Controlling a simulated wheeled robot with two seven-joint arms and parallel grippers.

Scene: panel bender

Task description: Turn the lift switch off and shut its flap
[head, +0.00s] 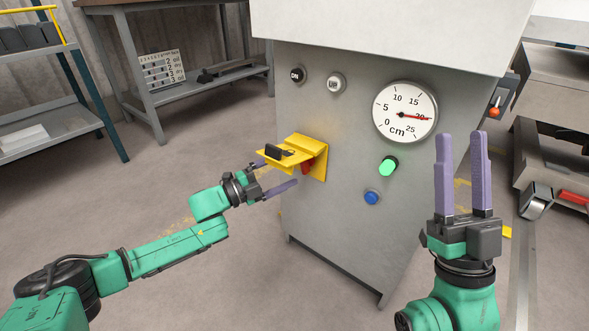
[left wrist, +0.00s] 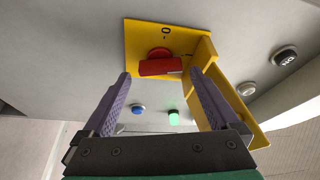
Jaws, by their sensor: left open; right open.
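The lift switch is a red knob (head: 307,166) on a yellow plate (head: 320,160) on the front of the grey cabinet. Its yellow flap (head: 284,153), with a black catch, stands open above it, sticking out from the panel. In the left wrist view the red knob (left wrist: 160,66) lies crosswise on the plate, across from the 0 mark, with one end near the I mark. My left gripper (head: 278,170) is open just in front of the knob, below the flap, its fingers apart on either side. My right gripper (head: 462,140) is open and empty, right of the gauge, fingers up.
The cabinet (head: 330,235) also carries a round cm gauge (head: 405,111) reading about 20, a lit green button (head: 388,166), a blue button (head: 372,197), and black and white buttons above. A shelf cart stands left, a bench behind. The floor between is clear.

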